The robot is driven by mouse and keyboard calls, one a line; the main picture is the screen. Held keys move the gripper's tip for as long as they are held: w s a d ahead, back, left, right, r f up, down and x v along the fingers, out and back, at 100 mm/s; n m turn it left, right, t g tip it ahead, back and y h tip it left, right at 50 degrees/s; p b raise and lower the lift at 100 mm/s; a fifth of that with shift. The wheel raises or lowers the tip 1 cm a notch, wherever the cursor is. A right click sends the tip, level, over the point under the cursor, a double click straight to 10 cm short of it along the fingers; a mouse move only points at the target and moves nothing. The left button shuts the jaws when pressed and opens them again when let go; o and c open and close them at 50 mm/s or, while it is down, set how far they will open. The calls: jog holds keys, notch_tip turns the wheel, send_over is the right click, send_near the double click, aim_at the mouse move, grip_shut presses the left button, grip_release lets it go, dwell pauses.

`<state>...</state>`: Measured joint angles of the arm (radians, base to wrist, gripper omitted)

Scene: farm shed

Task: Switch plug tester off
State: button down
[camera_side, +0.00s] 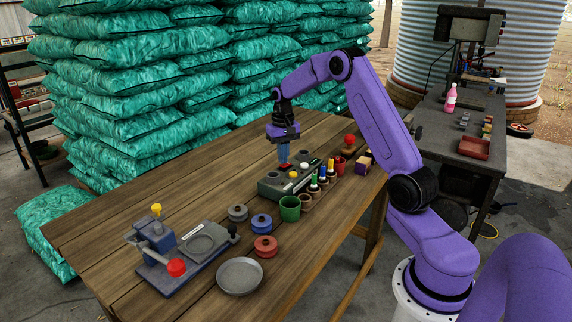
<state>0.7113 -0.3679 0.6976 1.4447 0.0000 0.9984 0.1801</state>
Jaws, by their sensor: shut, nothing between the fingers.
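A low grey-green box (270,189) with buttons on its top stands on the wooden table; I take it to be the plug tester. Its top carries a red part (285,167), a yellow button (293,174), a whitish button and a dark round part. My gripper (284,163) points straight down over the box's far left part. It is shut and empty, with its tips at or just above the red part. I cannot tell whether they touch it. The tips partly hide the red part, and its switch position is too small to read.
Several coloured upright pieces (323,172) stand close along the box's right side, with a green cup (290,208) in front. A lever device with a red knob (176,267), coloured discs (261,223) and a metal dish (240,276) occupy the near table. The table's far left is clear.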

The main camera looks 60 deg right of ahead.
jog(key=shift+f, duration=0.6)
dwell(0.3)
jog(key=shift+r, duration=3.55)
jog(key=s+a+r+n, duration=0.2)
jog(key=s+a+n, duration=0.35)
jog(key=a, duration=0.75)
jog(key=s+a+r+n, duration=0.1)
jog(key=s+a+n, duration=0.3)
jog(key=s+a, duration=0.55)
jog(key=s+a+f+n, duration=0.1)
jog(key=s+a+n, duration=0.2)
jog(key=s, duration=0.7)
jog(key=s+a+f+n, duration=0.1)
jog(key=s+a+n, duration=0.2)
jog(key=s+n, duration=0.3)
jog(key=s, duration=0.5)
jog(key=shift+a, duration=0.3)
